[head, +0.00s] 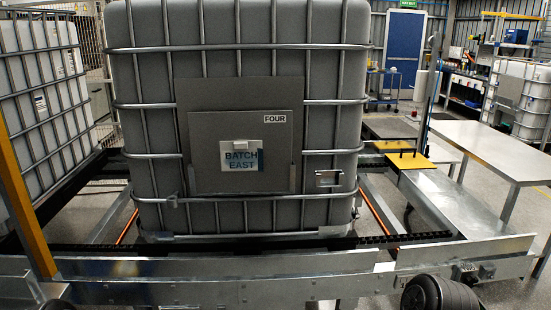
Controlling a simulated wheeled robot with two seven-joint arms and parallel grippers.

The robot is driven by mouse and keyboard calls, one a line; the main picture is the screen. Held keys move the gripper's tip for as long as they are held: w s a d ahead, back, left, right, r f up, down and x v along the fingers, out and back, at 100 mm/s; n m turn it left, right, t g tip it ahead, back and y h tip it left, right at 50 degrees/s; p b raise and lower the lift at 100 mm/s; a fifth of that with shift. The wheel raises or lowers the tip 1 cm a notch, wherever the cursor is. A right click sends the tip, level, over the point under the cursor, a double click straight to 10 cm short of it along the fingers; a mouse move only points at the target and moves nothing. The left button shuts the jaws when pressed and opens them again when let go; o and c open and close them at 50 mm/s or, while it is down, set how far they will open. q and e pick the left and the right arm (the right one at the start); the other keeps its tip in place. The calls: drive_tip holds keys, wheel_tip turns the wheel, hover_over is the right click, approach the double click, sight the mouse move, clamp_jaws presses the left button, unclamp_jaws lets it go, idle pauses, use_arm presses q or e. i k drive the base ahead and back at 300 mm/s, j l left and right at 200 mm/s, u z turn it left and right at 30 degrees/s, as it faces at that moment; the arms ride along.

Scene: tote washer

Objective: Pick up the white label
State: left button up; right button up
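The panel is on the front of a large caged tank (150,100). A smaller white tag (275,117) reading "FOUR" is higher on the panel. Neither of my grippers can be seen in the head view, and nothing touches the label.
The tank stands on a conveyor with a metal front rail (200,272). A yellow post (25,200) rises at the left, beside another caged tank (40,90). A grey table (490,150) is at the right. A dark rounded part (440,294) shows at the bottom right.

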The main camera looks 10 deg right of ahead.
sight(246, 155)
drive_tip(key=i+l, duration=0.6)
drive_tip(key=l, duration=0.15)
drive_tip(key=i+l+z, duration=0.1)
drive_tip(key=i+l, duration=0.55)
drive_tip(key=l, duration=0.1)
